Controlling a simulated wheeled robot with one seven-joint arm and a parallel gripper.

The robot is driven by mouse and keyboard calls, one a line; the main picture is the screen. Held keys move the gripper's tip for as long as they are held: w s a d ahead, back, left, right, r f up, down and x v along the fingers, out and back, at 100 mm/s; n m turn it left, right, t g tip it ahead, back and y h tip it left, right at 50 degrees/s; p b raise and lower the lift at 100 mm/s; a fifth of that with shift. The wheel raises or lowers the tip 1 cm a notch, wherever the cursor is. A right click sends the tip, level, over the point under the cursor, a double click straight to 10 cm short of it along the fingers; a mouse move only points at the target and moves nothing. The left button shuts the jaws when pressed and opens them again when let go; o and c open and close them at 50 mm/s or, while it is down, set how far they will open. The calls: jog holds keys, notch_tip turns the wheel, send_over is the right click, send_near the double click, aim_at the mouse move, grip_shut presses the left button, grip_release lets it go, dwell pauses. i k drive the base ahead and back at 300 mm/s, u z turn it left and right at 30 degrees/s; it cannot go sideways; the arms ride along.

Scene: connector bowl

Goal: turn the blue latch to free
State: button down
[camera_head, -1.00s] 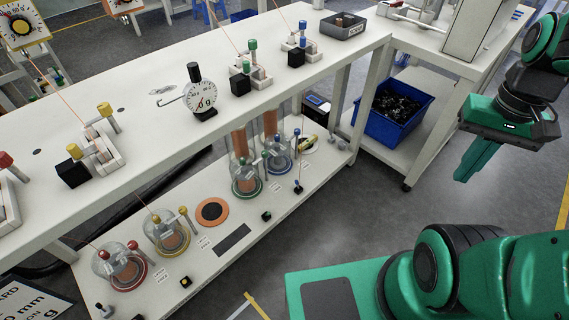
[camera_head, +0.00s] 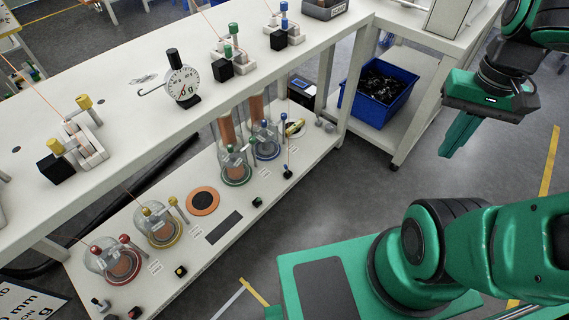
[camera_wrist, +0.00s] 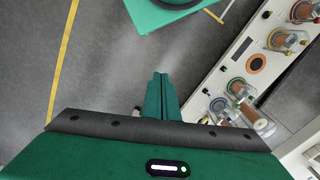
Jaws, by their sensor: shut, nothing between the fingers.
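A blue-topped post (camera_head: 284,20) stands on a white block fixture on the upper bench top, beside a black cube (camera_head: 279,40). On the lower shelf, a blue-ringed glass dome (camera_head: 266,148) stands with a blue-topped post (camera_head: 283,120) beside it. Which blue part is the latch, and how it is turned, I cannot tell. My gripper (camera_head: 449,148) is shut and empty, pointing down over the floor, right of the bench and well apart from both blue posts. In the wrist view its fingers (camera_wrist: 161,76) are together, and the blue-ringed dome (camera_wrist: 221,106) is to their right.
A green-ringed dome (camera_head: 236,172) stands close to the blue one. A dial gauge (camera_head: 182,83) and a green-topped post (camera_head: 234,38) stand on the bench top. A blue bin (camera_head: 378,98) sits on the side table's lower shelf. Open floor lies between the bench and my arm.

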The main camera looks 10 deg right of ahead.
aim_at(283, 116)
jog(key=z, duration=0.35)
jog(key=k, duration=0.45)
jog(key=z, duration=0.95)
jog(key=k, duration=0.8)
jog(key=z, duration=0.55)
jog(key=i, duration=1.5)
jog(key=u, duration=1.3)
jog(key=i, duration=0.85)
jog(key=u, duration=0.6)
